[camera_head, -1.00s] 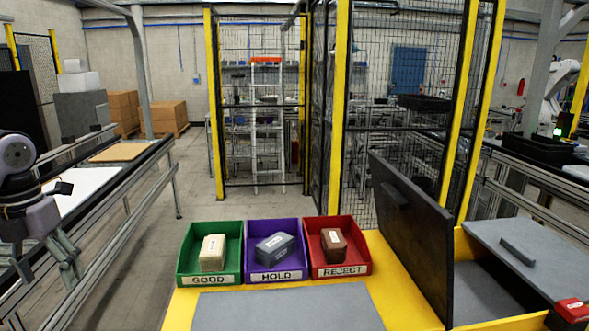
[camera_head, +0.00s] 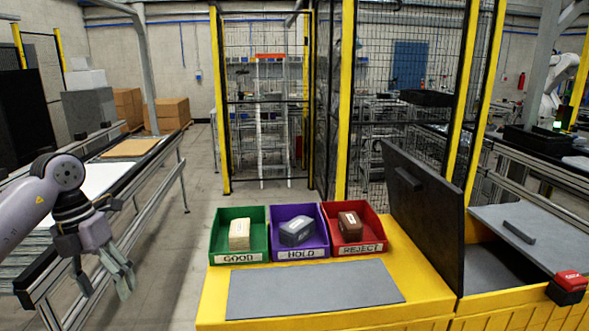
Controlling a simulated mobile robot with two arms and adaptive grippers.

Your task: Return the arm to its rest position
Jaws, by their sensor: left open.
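My left arm comes in from the left edge, bent at a large joint. Its left gripper (camera_head: 104,275) hangs downward beside the conveyor rail, open and empty, left of the yellow workbench and apart from it. My right gripper is not in view. On the bench, a green GOOD bin (camera_head: 254,214) holds a cream block (camera_head: 240,235). A purple HOLD bin (camera_head: 281,212) holds a grey block (camera_head: 297,232). A red REJECT bin (camera_head: 376,228) holds a brown block (camera_head: 350,227).
A grey mat (camera_head: 313,288) lies bare on the yellow bench (camera_head: 418,290). A dark raised lid (camera_head: 424,215) stands right of it, by an open compartment. A red-topped box (camera_head: 568,286) sits at the right. A conveyor (camera_head: 165,155) runs along the left. Floor between is clear.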

